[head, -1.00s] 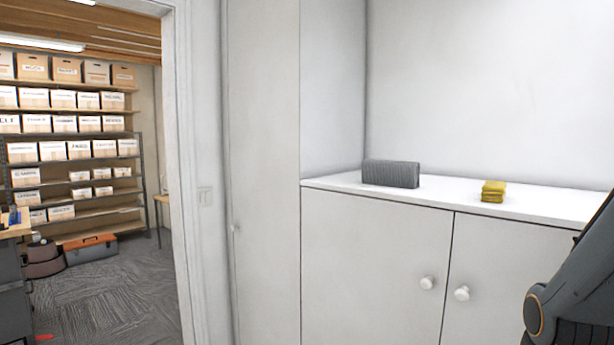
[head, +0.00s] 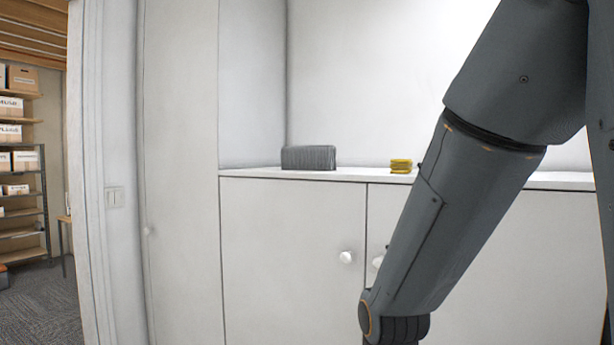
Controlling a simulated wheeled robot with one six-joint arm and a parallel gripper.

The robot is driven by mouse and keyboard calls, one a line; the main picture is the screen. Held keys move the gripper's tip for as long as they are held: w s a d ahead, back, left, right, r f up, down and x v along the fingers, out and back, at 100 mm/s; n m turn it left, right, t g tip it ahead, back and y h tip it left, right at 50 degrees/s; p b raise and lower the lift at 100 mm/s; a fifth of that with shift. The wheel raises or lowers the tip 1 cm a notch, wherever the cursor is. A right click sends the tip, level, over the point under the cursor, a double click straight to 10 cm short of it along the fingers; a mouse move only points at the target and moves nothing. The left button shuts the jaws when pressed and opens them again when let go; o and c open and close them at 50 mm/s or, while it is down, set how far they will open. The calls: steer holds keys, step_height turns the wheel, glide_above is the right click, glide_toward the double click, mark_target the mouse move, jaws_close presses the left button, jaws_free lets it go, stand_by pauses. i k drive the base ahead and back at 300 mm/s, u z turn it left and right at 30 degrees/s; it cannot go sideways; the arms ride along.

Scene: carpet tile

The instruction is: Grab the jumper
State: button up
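A grey ribbed, folded block of cloth (head: 309,158), which looks like the jumper, lies on the white cabinet top (head: 252,173) against the back left corner in the head view. A small folded yellow cloth (head: 400,166) lies to its right on the same top. My arm reaches down across the right half of the view, in front of the cabinet. My gripper is outside the frame, so its state does not show.
The white cabinet below has two doors (head: 290,260) with round knobs (head: 345,257). A tall white panel (head: 180,150) stands to the left of the top. Further left, a doorway opens onto shelves with labelled boxes (head: 10,132) and a carpeted floor (head: 40,305).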

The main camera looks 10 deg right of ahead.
mark_target(312, 159)
steer(key=u, duration=2)
steer(key=i, duration=1.4)
steer(key=z, duration=3.35)
